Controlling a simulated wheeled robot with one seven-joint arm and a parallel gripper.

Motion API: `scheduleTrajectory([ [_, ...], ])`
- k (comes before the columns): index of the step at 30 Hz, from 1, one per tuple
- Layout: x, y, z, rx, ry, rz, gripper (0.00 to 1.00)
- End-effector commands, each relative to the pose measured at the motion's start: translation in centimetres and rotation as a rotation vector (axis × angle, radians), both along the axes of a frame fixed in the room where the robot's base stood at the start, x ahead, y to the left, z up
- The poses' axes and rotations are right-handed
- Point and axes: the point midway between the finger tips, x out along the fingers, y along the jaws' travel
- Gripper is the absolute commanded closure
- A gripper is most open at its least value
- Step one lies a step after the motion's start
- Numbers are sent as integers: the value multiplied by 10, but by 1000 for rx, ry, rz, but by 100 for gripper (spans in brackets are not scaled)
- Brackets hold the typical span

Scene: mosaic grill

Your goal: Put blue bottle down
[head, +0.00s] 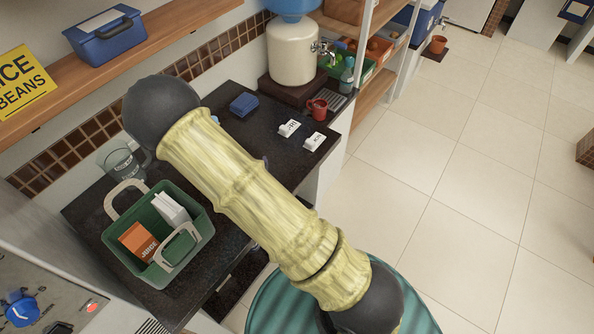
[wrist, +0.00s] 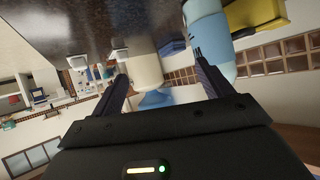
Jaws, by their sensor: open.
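A light blue bottle (wrist: 207,32) shows close up in the wrist view, which is upside down. It is at the upper right, by the dark counter (wrist: 60,25), and its lower part in the picture is partly behind the right finger. My gripper (wrist: 160,63) is open, with its two fingers spread and nothing between them. The bottle lies to the right of the gap, not between the fingertips; whether it touches the right finger I cannot tell. In the head view my arm covers the middle of the dark counter (head: 235,125), and my gripper is not visible there.
A green basket (head: 195,243) with cartons stands at the counter's left. A glass jug (head: 122,160) is behind it. A blue sponge-like block (head: 244,104), two white tags (head: 289,128), a red mug (head: 316,109) and a water dispenser (head: 293,55) stand farther along. Clear counter shows around the tags.

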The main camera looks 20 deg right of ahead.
Motion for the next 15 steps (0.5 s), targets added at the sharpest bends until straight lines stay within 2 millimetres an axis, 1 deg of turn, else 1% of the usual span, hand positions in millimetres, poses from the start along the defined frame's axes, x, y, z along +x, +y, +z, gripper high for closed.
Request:
scheduleTrajectory([
  [1, -2, -6, 8, 30, 51, -15, 21],
  [3, -9, -12, 15, 60, 135, -18, 21],
  [8, -30, -23, 38, 116, 309, 12, 21],
  [11, -48, -29, 56, 136, 405, 51, 21],
  [15, -78, -41, 84, 143, 528, 120, 21],
])
